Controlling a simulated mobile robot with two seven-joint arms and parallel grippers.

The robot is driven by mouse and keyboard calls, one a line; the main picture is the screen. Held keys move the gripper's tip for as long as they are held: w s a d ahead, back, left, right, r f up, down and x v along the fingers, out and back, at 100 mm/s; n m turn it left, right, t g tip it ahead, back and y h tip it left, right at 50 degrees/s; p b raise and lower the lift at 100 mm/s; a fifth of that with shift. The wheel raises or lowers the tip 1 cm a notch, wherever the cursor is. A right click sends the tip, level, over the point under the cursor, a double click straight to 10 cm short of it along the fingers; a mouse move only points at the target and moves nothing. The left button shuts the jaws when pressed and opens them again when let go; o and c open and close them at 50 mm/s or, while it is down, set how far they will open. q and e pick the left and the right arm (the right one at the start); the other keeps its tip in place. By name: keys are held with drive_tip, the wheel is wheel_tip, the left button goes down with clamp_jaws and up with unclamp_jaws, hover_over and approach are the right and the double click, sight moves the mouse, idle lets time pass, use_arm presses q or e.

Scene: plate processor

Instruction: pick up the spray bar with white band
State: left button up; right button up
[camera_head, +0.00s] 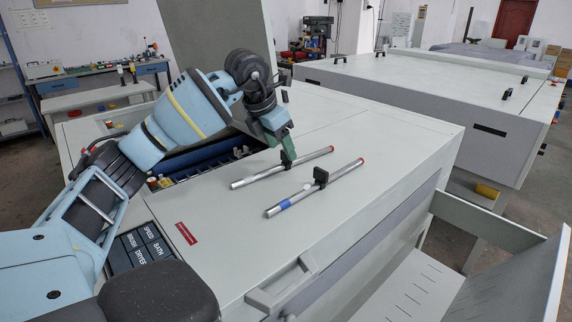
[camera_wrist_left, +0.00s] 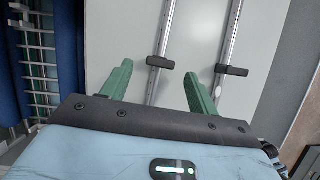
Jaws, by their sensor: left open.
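Two silver spray bars with red tips and black grips lie side by side on the pale machine top. The back bar (camera_head: 264,173) has a paler stretch near its left end, probably the white band. The front bar (camera_head: 330,181) has a blue band. My left gripper (camera_head: 283,137) is open and empty at the back bar's black grip (camera_head: 287,159), its green fingers partly hiding it. In the left wrist view, this grip (camera_wrist_left: 160,62) shows between the fingertips (camera_wrist_left: 158,69); contact cannot be told. The front bar (camera_wrist_left: 229,55) is to the right there. My right gripper is out of view.
An open bay (camera_head: 205,157) with blue rollers lies left of the bars, beside a raised lid (camera_head: 215,35). A handle (camera_head: 283,290) sits on the machine's front edge. The top right of the bars is clear. A second machine (camera_head: 430,85) stands behind.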

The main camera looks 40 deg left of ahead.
sight(286, 162)
use_arm(q)
drive_tip(key=x, duration=0.4)
drive_tip(key=shift+w+f, duration=0.15)
drive_tip(key=shift+w, duration=0.1)
drive_tip(key=c, duration=1.1)
